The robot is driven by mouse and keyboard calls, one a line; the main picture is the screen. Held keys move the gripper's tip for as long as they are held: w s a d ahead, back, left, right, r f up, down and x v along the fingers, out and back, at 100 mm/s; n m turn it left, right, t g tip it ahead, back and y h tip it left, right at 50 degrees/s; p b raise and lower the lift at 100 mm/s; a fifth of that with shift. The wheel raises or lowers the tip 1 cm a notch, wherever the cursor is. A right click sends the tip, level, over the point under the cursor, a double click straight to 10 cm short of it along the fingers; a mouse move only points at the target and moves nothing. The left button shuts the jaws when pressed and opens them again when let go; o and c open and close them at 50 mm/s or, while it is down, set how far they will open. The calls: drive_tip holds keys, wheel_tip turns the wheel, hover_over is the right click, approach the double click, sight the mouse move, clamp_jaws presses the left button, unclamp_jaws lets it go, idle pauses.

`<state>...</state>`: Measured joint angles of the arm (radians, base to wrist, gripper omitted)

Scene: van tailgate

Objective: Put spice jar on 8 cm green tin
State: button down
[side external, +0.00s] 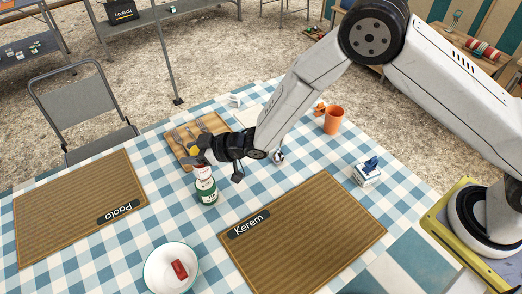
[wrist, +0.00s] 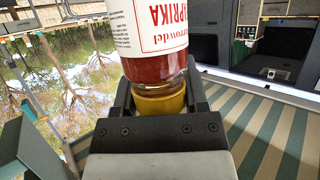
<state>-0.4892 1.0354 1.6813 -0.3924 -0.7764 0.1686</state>
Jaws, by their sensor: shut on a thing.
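The spice jar (wrist: 155,40) has a white paprika label, red contents and a yellow lid; the label reads upside down in the wrist view. My gripper (wrist: 160,98) is shut on the jar at its yellow lid. In the side view my gripper (side external: 200,156) is above the table, with the jar (side external: 202,172) partly hidden below the jaws. The green tin (side external: 208,196) stands on the checked cloth directly below the jar in this view. The jar's lower end meets or overlaps the tin's top; I cannot tell whether they touch.
A wooden board (side external: 177,147) with forks lies just behind. Striped mats lie left (side external: 75,215) and front right (side external: 310,240). A white bowl (side external: 150,275) with a red item is in front. An orange cup (side external: 333,122) and a blue-white box (side external: 367,175) stand right.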

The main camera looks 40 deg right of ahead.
drive_tip(key=shift+w+a+f, duration=0.1)
drive_tip(key=shift+w+f, duration=0.1)
drive_tip(key=shift+f, duration=1.55)
drive_tip(key=shift+f, duration=0.2)
drive_tip(key=shift+c, duration=0.5)
unclamp_jaws()
drive_tip(key=shift+r, duration=0.2)
drive_tip(key=v, duration=1.2)
drive_tip(key=shift+f, duration=0.15)
